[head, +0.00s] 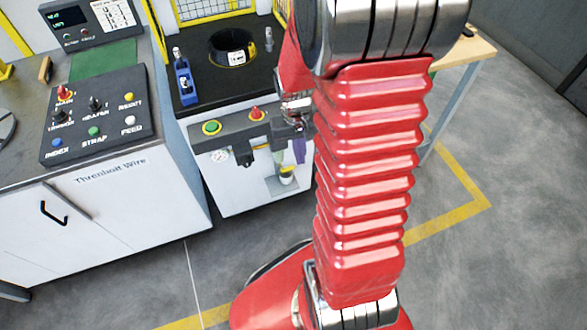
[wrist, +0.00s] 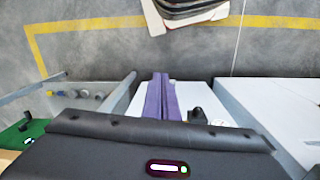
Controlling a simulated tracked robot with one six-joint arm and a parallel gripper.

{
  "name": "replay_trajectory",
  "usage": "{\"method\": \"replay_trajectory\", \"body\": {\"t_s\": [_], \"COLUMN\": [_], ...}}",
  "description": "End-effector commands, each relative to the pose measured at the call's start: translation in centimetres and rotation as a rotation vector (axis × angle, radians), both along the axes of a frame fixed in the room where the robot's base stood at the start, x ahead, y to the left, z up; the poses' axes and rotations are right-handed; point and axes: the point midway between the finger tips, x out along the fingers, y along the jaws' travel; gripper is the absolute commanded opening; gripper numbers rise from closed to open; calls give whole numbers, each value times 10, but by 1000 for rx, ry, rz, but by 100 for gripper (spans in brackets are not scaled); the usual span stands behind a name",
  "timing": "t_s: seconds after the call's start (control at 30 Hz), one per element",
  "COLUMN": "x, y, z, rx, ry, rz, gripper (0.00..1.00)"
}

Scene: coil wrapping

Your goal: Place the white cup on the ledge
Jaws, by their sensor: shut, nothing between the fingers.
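A small white cup-like thing (head: 287,179), with yellow at its top, stands on a small grey ledge (head: 272,186) low on the front of the middle cabinet in the head view. It is small there, and I cannot make it out in the wrist view. My gripper (head: 300,158) is in front of that cabinet, to the upper right of the cup in the picture. Its purple fingers are together with nothing between them, which also shows in the wrist view (wrist: 161,80). My arm hides part of the cabinet's right side.
A black coil (head: 232,46) and a blue tool (head: 184,86) sit on the black cabinet top. A panel with green and red buttons (head: 233,124) juts out above the ledge. A control console (head: 95,115) is at left, a wooden table (head: 466,50) at right. Grey floor lies between.

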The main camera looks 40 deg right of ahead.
Motion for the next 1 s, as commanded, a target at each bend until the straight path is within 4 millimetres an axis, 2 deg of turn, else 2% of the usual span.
{"method": "replay_trajectory", "body": {"t_s": [0.03,0.27,0.5,1.0], "x": [1,11,18,16], "y": [-8,-40,-73,-126], "z": [-13,-66,-128,-269], "rx": [2,-5,-12,-22], "ry": [10,17,7,-70], "rz": [-15,-77,-146,-299], "gripper": [0,0,0,0]}}
